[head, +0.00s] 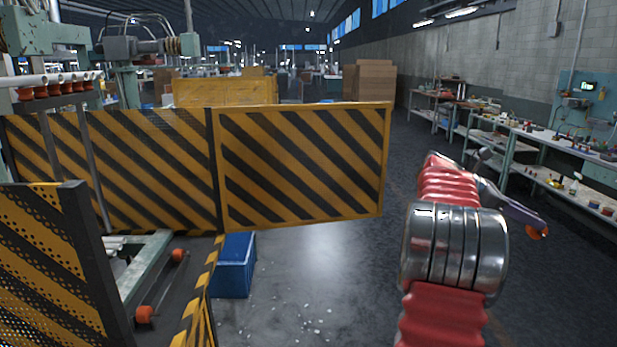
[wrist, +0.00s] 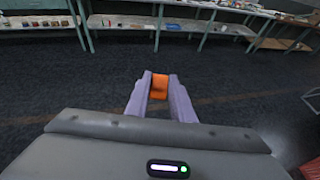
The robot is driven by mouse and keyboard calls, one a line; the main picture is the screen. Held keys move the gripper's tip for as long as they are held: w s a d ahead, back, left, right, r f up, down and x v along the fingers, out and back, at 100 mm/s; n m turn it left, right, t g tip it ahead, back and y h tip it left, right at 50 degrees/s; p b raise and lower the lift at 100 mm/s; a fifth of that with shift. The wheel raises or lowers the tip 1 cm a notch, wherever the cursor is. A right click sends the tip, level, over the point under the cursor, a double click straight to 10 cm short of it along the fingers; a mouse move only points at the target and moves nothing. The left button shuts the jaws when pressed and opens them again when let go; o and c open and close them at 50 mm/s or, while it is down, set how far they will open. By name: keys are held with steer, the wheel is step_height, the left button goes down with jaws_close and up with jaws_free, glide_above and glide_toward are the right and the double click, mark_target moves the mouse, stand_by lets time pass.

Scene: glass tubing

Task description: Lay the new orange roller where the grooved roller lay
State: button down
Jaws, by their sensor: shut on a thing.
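My gripper (head: 522,212) is at the right in the head view, out over the open floor on the workbench side. It is shut on an orange roller (head: 538,233), which shows only in part past the fingers. In the wrist view the orange roller (wrist: 159,83) sits between the two pale fingers of my gripper (wrist: 159,92). In the machine at the left, a row of orange-brown rollers (head: 60,87) lies under white tubes. Two orange pieces (head: 178,256) show lower down by the machine's rail. I cannot make out a grooved roller or an empty place in the row.
Black-and-yellow guard panels (head: 302,165) stand between my arm and the machine. A nearer panel (head: 45,260) covers the lower left. A blue bin (head: 235,266) and white fragments lie on the floor. Workbenches (head: 560,150) line the right wall. The floor between is clear.

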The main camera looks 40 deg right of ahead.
steer(key=w+a+f+n+t+h, duration=0.2)
steer(key=w+a+f+n+t, duration=0.15)
steer(key=w, duration=0.55)
steer(key=w+a+f+n+t+h, duration=0.1)
steer(key=w+a+f+n+t, duration=0.3)
steer(key=w, duration=0.5)
steer(key=w+a+f+n+t+h, duration=0.25)
steer(key=w+a, duration=0.25)
steer(key=w, duration=0.3)
steer(key=w+a+f+n+t, duration=0.45)
steer(key=w+a, duration=0.35)
steer(key=a, duration=0.2)
steer(key=w+a+f+n+t+y, duration=0.2)
steer(key=a+f+n+t+y, duration=0.1)
steer(key=a, duration=1.2)
steer(key=w+a+f+n+t+y, duration=0.2)
steer(key=a+f+n+t+y, duration=0.1)
steer(key=a, duration=1.2)
steer(key=w+a+f+n+t+y, duration=0.2)
steer(key=a+f+n+t+y, duration=0.1)
steer(key=a, duration=1.2)
steer(key=shift+w+a+f+n+y, duration=0.2)
steer(key=shift+w+f+n+y, duration=0.15)
steer(key=shift+f+n, duration=0.25)
steer(key=shift+r, duration=0.1)
